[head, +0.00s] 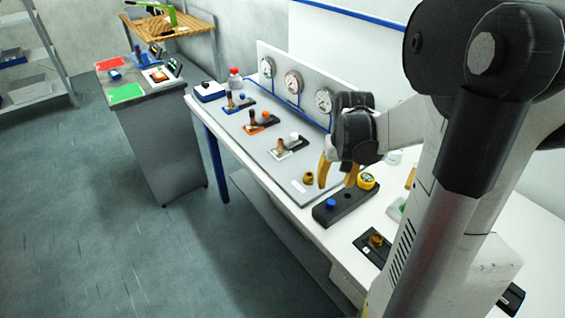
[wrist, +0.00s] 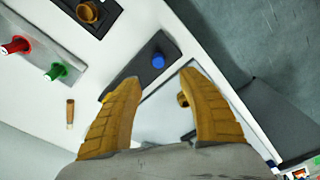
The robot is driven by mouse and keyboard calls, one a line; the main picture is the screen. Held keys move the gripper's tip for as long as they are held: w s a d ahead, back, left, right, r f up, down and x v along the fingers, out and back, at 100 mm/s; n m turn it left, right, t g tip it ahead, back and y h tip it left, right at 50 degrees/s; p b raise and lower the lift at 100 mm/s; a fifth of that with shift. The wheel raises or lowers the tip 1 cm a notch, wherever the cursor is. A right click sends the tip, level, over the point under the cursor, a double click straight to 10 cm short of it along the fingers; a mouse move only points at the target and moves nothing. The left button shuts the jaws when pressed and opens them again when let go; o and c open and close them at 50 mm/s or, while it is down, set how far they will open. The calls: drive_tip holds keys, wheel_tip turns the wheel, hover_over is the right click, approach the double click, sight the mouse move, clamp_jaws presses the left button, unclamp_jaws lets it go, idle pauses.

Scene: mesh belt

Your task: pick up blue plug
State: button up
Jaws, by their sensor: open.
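The blue plug (head: 331,204) stands on the near left end of a black block (head: 348,204) on the white bench. It also shows in the wrist view (wrist: 158,61), just past the fingertips and between their lines. My gripper (head: 337,176) has two yellow fingers, spread apart with nothing between them. In the head view it hangs above and behind the block. In the wrist view the open fingers (wrist: 161,76) point toward the plug, and the left finger covers part of the block.
A yellow round gauge (head: 367,181) sits by the block's far end. A brass fitting (head: 308,178) stands on the grey panel (head: 262,152) beside the gripper. A black holder (head: 370,250) with a brass part lies nearer. Red (wrist: 15,46) and green (wrist: 56,72) parts show in the wrist view.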

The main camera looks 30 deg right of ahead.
drive_tip(key=b, duration=0.2)
hover_over(331, 202)
drive_tip(key=f, duration=0.4)
drive_tip(key=shift+s+a+f, duration=0.1)
drive_tip(key=shift+s+a, duration=0.05)
drive_tip(key=shift+s, duration=0.25)
drive_tip(key=shift+w+d+f+b, duration=0.15)
drive_tip(key=shift+f+b, duration=0.15)
drive_tip(key=shift+f, duration=0.75)
drive_tip(key=shift+w+f+b, duration=0.2)
drive_tip(key=shift+f+b, duration=0.1)
drive_tip(key=shift+f, duration=0.7)
drive_tip(key=shift+w+d+f+b, duration=0.15)
drive_tip(key=shift+f+b, duration=0.15)
drive_tip(key=shift+f, duration=0.75)
drive_tip(key=shift+a, duration=0.1)
clamp_jaws()
